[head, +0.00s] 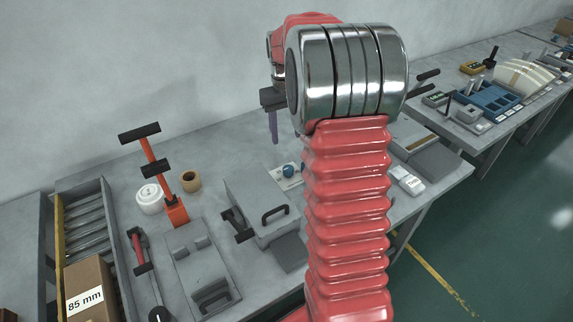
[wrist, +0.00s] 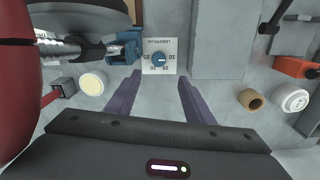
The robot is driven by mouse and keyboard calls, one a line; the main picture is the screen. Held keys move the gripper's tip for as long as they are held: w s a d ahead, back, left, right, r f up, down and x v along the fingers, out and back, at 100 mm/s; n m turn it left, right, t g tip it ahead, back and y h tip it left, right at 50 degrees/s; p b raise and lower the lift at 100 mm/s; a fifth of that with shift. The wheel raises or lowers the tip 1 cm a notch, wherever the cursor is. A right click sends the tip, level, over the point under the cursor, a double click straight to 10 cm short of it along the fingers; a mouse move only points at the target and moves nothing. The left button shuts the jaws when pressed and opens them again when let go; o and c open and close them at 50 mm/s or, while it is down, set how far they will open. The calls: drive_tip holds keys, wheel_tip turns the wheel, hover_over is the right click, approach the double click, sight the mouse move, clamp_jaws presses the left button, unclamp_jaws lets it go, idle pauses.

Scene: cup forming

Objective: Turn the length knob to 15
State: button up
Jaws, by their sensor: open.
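The length knob (wrist: 158,58) is a round blue dial on a white plate (wrist: 148,71) with printed numbers, seen upside down in the wrist view. Its small pale mark seems to point right, towards the 10, though it is tiny. The knob also shows in the head view (head: 288,170), left of my arm. My gripper (wrist: 160,76) is open and empty, its two purple fingers spread, with the knob between and just beyond the tips in the wrist view. In the head view a purple finger (head: 272,127) hangs above and left of the knob; my arm hides the rest.
A grey box with a black handle (head: 275,214) stands beside the knob plate. A red-orange lever stand (head: 176,212), a white roll (head: 150,198) and a tan roll (head: 190,180) are further left. A blue clamp-like part (wrist: 124,47) sits close beside the plate in the wrist view.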

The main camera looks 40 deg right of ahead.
sight(288, 168)
drive_tip(key=shift+d+f, duration=0.15)
drive_tip(key=shift+d, duration=0.05)
wheel_tip(288, 168, down, 14)
drive_tip(key=shift+d+r, duration=0.1)
drive_tip(key=shift+d, duration=0.05)
idle(0.8)
drive_tip(key=shift+c, duration=0.2)
